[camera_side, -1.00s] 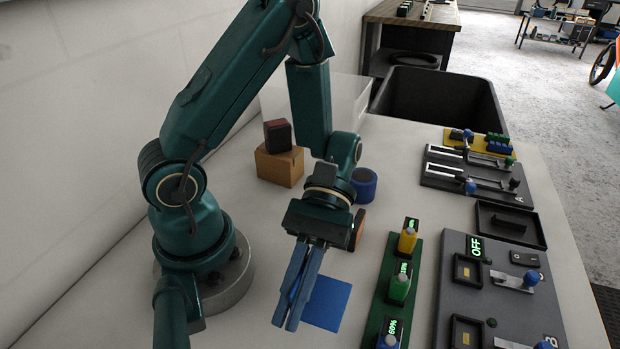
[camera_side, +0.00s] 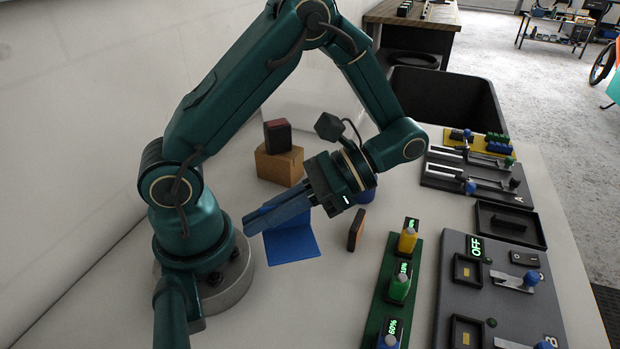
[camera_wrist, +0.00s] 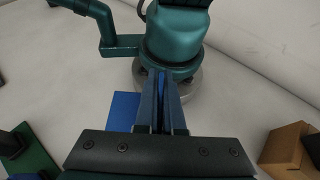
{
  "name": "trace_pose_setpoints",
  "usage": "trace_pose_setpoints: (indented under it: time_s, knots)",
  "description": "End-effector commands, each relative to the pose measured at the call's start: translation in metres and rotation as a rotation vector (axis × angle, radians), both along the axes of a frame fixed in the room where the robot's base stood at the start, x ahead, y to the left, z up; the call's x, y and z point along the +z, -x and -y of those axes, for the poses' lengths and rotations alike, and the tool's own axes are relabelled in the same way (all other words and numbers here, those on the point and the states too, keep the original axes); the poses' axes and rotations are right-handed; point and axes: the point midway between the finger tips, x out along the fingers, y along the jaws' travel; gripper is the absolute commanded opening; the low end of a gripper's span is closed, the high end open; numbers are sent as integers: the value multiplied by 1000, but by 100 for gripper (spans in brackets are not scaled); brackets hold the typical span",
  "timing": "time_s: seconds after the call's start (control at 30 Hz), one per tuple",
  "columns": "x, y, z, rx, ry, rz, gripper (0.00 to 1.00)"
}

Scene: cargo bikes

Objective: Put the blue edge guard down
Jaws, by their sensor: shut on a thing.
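The blue edge guard (camera_side: 291,244) is an angled piece with a flat blue leaf that shows below my fingers in the side view. My gripper (camera_side: 256,220) is shut on its other leaf, with the fingers pointing left toward my base. In the wrist view a strip of blue shows between the fingertips of my gripper (camera_wrist: 161,78), and the flat leaf of the edge guard (camera_wrist: 122,112) sticks out to the left. The fingers hide much of the gripped leaf. I cannot tell whether the guard touches the table.
A cardboard box (camera_side: 279,167) with a dark red and black block (camera_side: 277,136) on it stands behind. A green slider panel (camera_side: 391,285) and grey switch panel (camera_side: 500,300) lie right. The table front is clear.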

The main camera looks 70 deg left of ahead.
Motion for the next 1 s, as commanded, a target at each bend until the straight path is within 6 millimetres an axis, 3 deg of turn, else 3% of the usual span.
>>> trace_pose_setpoints:
  time_s: [0.17, 0.3, 0.4, 0.5, 0.7, 1.0]
  knots:
    - [-3, -21, -35, -573, -1, 2, 0]
    - [4, -58, -53, -1040, 0, 4, 0]
    - [15, -89, -56, -1375, 0, 5, 0]
    - [29, -120, -50, -1695, 1, 7, 0]
    - [57, -159, -28, -2152, -2, 9, 0]
    - [95, -187, 2, -2583, -7, 11, 0]
